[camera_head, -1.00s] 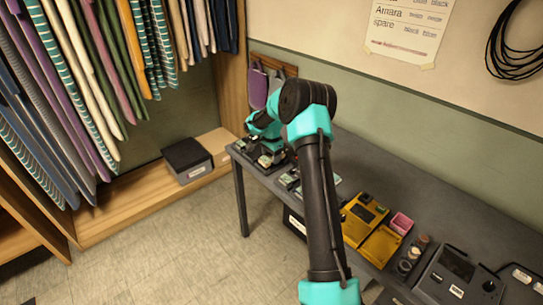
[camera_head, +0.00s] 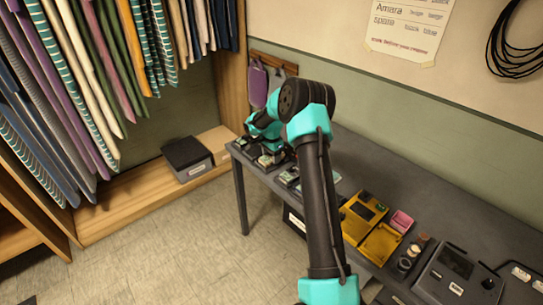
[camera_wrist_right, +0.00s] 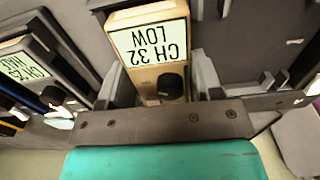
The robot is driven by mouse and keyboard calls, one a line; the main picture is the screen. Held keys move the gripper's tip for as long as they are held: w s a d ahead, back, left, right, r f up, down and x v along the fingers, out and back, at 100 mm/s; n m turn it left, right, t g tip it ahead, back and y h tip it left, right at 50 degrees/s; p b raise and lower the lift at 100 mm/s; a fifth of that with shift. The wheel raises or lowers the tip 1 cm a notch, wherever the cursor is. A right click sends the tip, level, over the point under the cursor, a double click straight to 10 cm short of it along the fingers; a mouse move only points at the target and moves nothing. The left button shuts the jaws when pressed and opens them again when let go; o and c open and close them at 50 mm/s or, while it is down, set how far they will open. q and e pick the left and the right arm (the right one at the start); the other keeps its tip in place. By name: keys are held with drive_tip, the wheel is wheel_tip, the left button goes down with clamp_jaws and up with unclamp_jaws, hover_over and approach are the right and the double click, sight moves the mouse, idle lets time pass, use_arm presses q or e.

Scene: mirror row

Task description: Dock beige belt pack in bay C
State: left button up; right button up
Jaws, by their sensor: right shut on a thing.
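The beige belt pack (camera_wrist_right: 158,82) is in the middle of the right wrist view, its lit display reading CH 32 LOW upside down, with a black knob below it. My right gripper (camera_wrist_right: 165,88) is shut on it, with one finger on each side. In the head view my right gripper (camera_head: 262,150) is at the far left end of the table, small and partly hidden by its own arm. The beige pack cannot be made out there. Bay C cannot be identified; no bay letter is readable. My left gripper is not in view.
A dark pack (camera_wrist_right: 32,72) with a lit display stands left of the beige one in the wrist view. On the table (camera_head: 445,215) are a yellow case (camera_head: 380,243), a pink box (camera_head: 401,222) and a grey device (camera_head: 447,275). Clothes (camera_head: 75,85) hang at left.

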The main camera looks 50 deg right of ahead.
drive_tip(key=shift+f, duration=0.15)
drive_tip(key=o, duration=1.1)
wheel_tip(320, 180, up, 17)
drive_tip(key=shift+r, duration=0.2)
idle(0.7)
